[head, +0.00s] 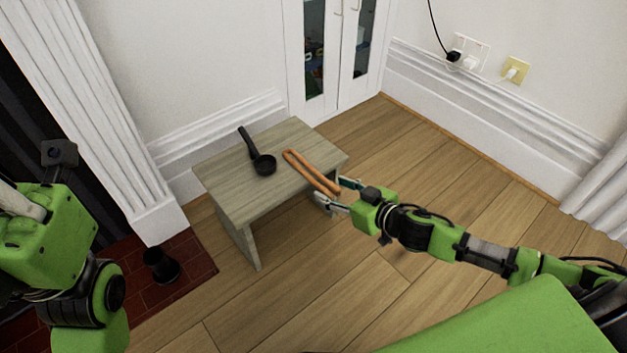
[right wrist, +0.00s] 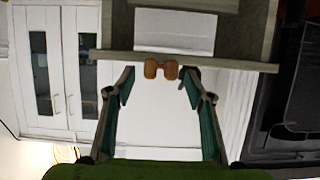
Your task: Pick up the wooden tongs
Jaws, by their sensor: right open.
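The wooden tongs (head: 305,168) lie on the grey wooden stool (head: 240,195), near the right side of its top, with one end reaching out over the edge. My right gripper (head: 337,192) is open at that end, with its fingers on either side of it. The rest of the tongs is hidden there. Part of my left arm shows at the left of the head view; its fingers cannot be made out.
A black ladle-like pan (head: 263,163) lies on the stool left of the tongs. A dark object (head: 160,265) stands on the red brick hearth (head: 195,262). A white cabinet (head: 335,95) stands behind the stool. The wooden floor (head: 450,180) right of the stool is clear.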

